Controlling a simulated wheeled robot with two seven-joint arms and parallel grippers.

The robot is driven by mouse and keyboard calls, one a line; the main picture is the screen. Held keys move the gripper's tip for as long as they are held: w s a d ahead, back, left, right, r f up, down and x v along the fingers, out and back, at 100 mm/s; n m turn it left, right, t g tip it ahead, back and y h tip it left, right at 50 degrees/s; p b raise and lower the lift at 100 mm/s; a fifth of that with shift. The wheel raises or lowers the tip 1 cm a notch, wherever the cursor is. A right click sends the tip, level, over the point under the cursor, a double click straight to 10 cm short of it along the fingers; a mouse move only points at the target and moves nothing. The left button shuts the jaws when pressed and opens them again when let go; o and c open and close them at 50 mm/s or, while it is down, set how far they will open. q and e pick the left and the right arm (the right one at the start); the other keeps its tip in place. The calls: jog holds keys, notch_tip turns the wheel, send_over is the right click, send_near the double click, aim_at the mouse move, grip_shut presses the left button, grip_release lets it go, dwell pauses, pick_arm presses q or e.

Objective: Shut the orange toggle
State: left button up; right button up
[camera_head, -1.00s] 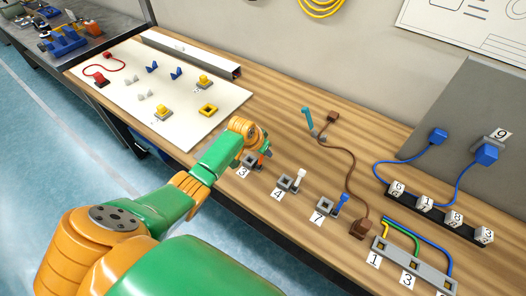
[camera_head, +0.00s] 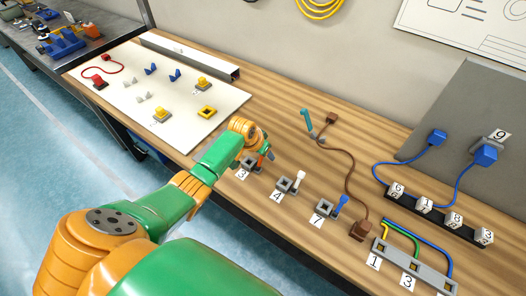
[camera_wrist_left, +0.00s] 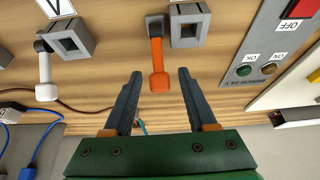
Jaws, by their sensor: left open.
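The orange toggle (camera_wrist_left: 156,55) shows in the left wrist view as an orange lever on a dark hinge, beside its grey square socket frame (camera_wrist_left: 189,25). The lever lies swung away from the frame, and the frame's opening is empty. In the head view the toggle (camera_head: 261,160) is partly hidden by my left gripper (camera_head: 268,153). In the left wrist view my left gripper (camera_wrist_left: 160,73) is open, with its fingertips on either side of the lever's rounded end. I see a gap on both sides. My right gripper is not in view.
A white-levered toggle (camera_head: 298,179) and a blue-levered toggle (camera_head: 341,204) stand to the right along the bench. A white board (camera_head: 130,75) with yellow and blue parts lies to the left. A brown cable (camera_head: 350,170) runs behind. A grey panel with buttons (camera_wrist_left: 270,68) is near the gripper.

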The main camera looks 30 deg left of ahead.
aim_at(258, 165)
pick_arm(q)
jog(key=v, duration=0.7)
